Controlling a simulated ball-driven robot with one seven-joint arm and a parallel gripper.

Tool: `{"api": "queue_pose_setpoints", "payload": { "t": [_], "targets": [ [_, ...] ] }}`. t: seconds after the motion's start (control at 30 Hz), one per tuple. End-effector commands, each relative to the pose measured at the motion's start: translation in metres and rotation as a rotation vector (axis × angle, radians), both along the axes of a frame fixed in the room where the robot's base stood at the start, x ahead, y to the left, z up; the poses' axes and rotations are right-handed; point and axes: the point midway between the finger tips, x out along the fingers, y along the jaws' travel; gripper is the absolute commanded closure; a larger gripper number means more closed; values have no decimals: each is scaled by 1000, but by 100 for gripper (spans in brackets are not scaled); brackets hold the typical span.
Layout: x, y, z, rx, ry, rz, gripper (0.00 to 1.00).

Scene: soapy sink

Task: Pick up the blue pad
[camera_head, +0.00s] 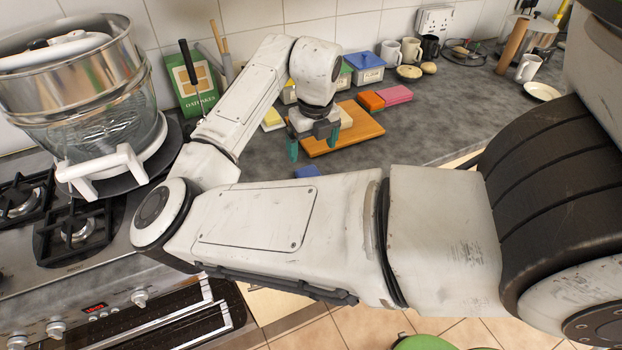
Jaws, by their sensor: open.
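A blue pad (306,171) lies on the grey counter, just beyond the upper edge of my forearm in the picture. Only its far part shows; my arm hides the rest. My gripper (314,143) points down with its two teal fingers apart and nothing seen between them. It is above the left end of the wooden board, a little above the blue pad in the picture. I cannot tell its exact height over the counter.
The wooden board (353,135) lies behind my gripper. Orange (371,99) and pink (394,93) pads lie behind it, near a blue-lidded box (364,75). A green oatcakes box (190,88) stands left. Bare counter (440,125) is to the right.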

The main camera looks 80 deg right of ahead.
Motion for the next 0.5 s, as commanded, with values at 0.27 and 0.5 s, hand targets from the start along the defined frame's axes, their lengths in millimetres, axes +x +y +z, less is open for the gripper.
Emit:
{"api": "queue_pose_setpoints", "payload": {
  "t": [0.27, 0.5],
  "targets": [
    [3, 2, -34, 29, -5, -36, 6],
    [5, -1, -56, 25, -6, -35, 6]
  ]
}}
